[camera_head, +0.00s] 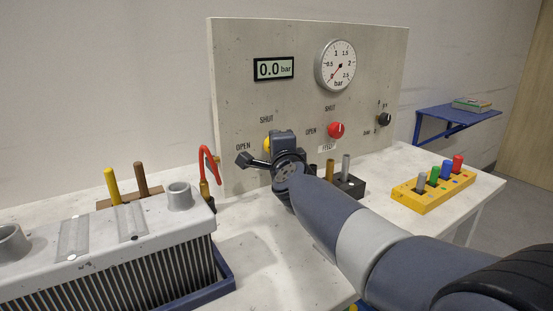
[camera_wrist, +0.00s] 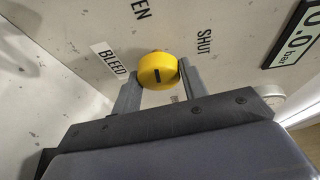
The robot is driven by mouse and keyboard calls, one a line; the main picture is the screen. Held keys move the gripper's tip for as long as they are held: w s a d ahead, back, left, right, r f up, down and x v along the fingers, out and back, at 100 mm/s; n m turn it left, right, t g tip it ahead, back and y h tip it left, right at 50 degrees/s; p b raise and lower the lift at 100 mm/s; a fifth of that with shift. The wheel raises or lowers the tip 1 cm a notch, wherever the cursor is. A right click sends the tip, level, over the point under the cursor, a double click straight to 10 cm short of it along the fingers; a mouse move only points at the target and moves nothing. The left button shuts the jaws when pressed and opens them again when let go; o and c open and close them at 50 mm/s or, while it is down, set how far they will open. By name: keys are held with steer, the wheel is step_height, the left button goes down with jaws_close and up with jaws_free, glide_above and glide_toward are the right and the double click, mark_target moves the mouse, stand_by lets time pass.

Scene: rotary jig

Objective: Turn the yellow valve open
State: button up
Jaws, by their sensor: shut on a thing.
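The yellow valve (camera_head: 267,145) is a round knob on the upright grey panel, mostly hidden behind my gripper (camera_head: 270,154) in the head view. In the wrist view the yellow valve (camera_wrist: 158,66) sits between the two fingers of my gripper (camera_wrist: 159,73), which is shut on its sides. A short black mark shows on the knob's face. SHUT and OPEN are printed on the panel around it, and a BLEED label is beside it. The digital display (camera_head: 273,69) reads 0.0 bar. The round gauge's (camera_head: 336,66) red needle points to the lower left, near its low end.
A red knob (camera_head: 336,130) and a small black knob (camera_head: 384,119) are right of the valve. A dark block with pegs (camera_head: 349,184) stands below the panel. A grey ribbed unit (camera_head: 110,262) fills the left front. A yellow peg block (camera_head: 433,190) stands right.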

steer(key=shift+f+n+b, duration=0.25)
steer(key=shift+n+b, duration=0.3)
steer(key=shift+n, duration=0.15)
steer(key=shift+r+t, duration=0.1)
steer(key=shift+t, duration=0.2)
steer(key=o, duration=1)
steer(key=shift+c, duration=0.2)
steer(key=shift+s+r, duration=0.1)
steer(key=p+v, duration=0.1)
steer(key=v, duration=0.9)
steer(key=shift+s, duration=0.3)
steer(key=shift+d, duration=0.1)
